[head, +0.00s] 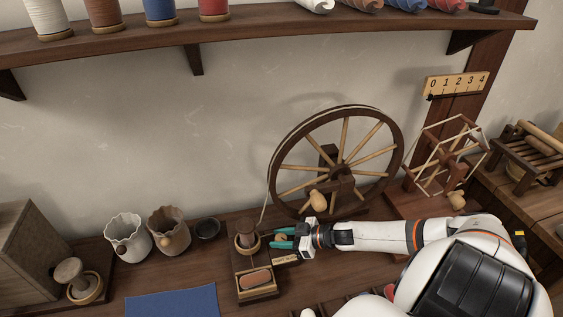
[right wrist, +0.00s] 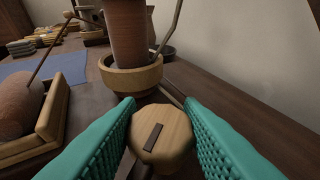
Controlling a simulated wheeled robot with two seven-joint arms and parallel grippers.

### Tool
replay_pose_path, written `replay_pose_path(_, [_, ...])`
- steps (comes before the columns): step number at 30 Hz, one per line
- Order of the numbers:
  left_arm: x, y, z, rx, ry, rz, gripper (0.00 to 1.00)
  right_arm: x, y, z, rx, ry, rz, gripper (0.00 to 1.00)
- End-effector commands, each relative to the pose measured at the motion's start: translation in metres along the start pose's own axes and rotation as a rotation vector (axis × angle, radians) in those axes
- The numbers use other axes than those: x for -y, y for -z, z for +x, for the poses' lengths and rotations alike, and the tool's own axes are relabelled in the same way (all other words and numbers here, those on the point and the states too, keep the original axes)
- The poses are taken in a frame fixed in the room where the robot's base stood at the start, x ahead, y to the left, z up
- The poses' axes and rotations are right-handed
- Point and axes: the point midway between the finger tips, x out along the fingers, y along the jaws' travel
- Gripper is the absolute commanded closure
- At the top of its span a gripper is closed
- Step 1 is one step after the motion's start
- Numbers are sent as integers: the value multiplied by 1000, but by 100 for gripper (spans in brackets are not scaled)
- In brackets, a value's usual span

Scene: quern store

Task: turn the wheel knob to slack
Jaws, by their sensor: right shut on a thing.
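The small round wooden knob (right wrist: 160,138) with a dark bar on its face sits between the teal fingers of my right gripper (right wrist: 158,135). The fingers are shut on its two sides. The dark bar is tilted a little from upright in the right wrist view. In the head view my right gripper (head: 283,239) reaches in from the right to the knob, at the foot of the spinning wheel (head: 341,171), and mostly hides the knob. A small pale label (head: 287,259) lies just below the gripper; its words are too small to read. My left gripper is not in view.
A wooden cup with a bobbin (head: 247,241) stands just left of the knob, and a tray with a reddish roll (head: 256,279) lies in front. Two fluted jars (head: 130,238) and a blue cloth (head: 173,302) are further left. A yarn winder (head: 446,157) stands right.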

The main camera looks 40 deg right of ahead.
Motion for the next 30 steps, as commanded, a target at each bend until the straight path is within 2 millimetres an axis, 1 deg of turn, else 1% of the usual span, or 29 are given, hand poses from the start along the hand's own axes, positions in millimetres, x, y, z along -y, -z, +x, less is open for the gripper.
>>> replay_pose_path(4, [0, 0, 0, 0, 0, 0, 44, 1, 0, 0, 0, 3, -1, 89])
replay_pose_path(5, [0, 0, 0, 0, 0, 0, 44, 1, 0, 0, 0, 3, -1, 62])
replay_pose_path(6, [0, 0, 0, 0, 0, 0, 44, 1, 0, 0, 0, 2, -1, 55])
replay_pose_path(8, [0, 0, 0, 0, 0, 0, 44, 1, 0, 0, 0, 2, -1, 46])
replay_pose_path(16, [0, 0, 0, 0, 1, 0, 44, 0, 0, 0, 0, 1, 0, 46])
replay_pose_path(20, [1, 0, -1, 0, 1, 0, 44, 0, 1, -8, -3, 1, 2, 46])
replay_pose_path(23, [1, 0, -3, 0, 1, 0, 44, 0, 1, -21, -5, 1, 2, 46])
replay_pose_path(30, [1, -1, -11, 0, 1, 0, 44, -1, 0, -67, -7, 0, 0, 46])
